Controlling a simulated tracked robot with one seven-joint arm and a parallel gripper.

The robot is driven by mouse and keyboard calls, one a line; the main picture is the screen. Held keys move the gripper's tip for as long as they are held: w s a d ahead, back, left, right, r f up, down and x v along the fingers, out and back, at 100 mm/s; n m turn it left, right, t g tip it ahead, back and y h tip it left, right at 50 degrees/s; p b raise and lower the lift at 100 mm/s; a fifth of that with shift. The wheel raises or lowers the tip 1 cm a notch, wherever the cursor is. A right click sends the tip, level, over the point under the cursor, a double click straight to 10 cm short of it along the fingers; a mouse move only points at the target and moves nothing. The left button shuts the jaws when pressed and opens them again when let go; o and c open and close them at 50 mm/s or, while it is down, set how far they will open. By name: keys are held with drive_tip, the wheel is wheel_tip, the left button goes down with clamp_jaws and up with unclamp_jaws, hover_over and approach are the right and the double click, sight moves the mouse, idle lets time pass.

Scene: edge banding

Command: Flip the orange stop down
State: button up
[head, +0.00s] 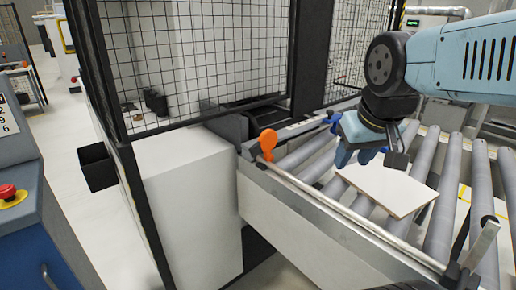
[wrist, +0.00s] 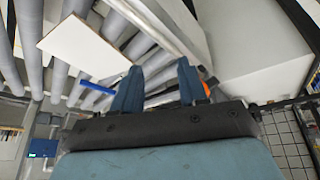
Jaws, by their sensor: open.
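The orange stop (head: 268,142) stands upright on the near rail of the roller conveyor, by the machine opening, its rounded paddle pointing up. In the wrist view only a sliver of the orange stop (wrist: 204,86) shows beside the right finger; the rest is hidden. My gripper (head: 356,156) is open, with nothing seen between its fingers. It hangs above the rollers, to the right of the stop and apart from it. In the wrist view the two blue fingers of my gripper (wrist: 160,68) are spread apart.
A white panel (head: 390,189) lies on the grey rollers (head: 437,222) below and right of my gripper. A metal rod (head: 340,211) runs along the near rail. A blue bar (wrist: 98,88) lies near the rollers.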

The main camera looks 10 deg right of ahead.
drive_tip(key=w+a+f+n+g+h, duration=0.2)
drive_tip(key=w+f+n+g+h, duration=0.25)
drive_tip(key=w+n, duration=0.35)
drive_tip(key=n+t+h, duration=1)
drive_tip(key=n, duration=0.6)
approach(257, 148)
drive_tip(key=shift+g, duration=0.25)
drive_tip(key=x, duration=0.7)
drive_tip(key=w+x, duration=0.1)
drive_tip(key=x, duration=0.3)
drive_tip(key=shift+a+f, duration=0.3)
drive_tip(key=shift+f, duration=0.05)
clamp_jaws()
